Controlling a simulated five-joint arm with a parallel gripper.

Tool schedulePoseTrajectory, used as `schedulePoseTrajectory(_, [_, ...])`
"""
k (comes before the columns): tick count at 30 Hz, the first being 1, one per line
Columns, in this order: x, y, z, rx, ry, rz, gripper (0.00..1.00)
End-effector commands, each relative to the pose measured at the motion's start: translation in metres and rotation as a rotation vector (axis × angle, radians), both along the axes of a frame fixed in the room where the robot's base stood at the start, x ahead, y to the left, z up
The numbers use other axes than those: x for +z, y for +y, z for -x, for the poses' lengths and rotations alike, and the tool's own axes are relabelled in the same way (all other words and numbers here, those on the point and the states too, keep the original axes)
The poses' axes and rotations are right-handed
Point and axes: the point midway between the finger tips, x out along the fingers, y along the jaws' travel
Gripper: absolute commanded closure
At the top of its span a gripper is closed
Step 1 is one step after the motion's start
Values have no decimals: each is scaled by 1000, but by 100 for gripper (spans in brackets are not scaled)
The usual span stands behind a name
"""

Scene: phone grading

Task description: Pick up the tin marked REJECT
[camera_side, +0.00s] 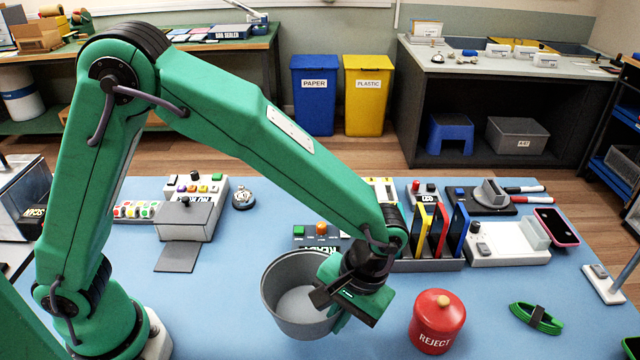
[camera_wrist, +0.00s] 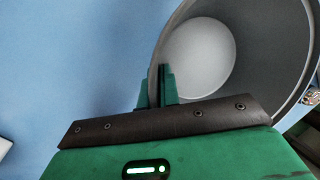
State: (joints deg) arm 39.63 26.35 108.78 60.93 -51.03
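The tin marked REJECT (camera_side: 437,322) is a round red tin with a lid and a tan knob. It stands upright on the blue table to the right of my gripper, apart from it. My gripper (camera_side: 338,312) is at the right rim of a round grey tub (camera_side: 275,298). In the wrist view, my gripper's fingers (camera_wrist: 161,88) are close together, one on each side of the tub's wall (camera_wrist: 166,40), and look shut on it. The inside of the tub looks empty. The red tin is not in the wrist view.
A rack with upright phones (camera_side: 430,264) stands behind the tin. A green coiled strap (camera_side: 536,318) lies to the tin's right. A white stand (camera_side: 507,245) and a pink-edged phone (camera_side: 556,227) are farther back right.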

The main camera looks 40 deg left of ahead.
Motion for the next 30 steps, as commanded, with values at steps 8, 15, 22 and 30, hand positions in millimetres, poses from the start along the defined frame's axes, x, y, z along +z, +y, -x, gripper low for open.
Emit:
schedulePoseTrajectory(8, [30,-20,46,-13,-26,-19,100])
schedulePoseTrajectory(15, [46,-31,71,-16,-42,-30,100])
schedulePoseTrajectory(22, [51,-34,79,-14,-48,-33,100])
schedulePoseTrajectory(30, [51,-34,79,-14,-48,-33,100])
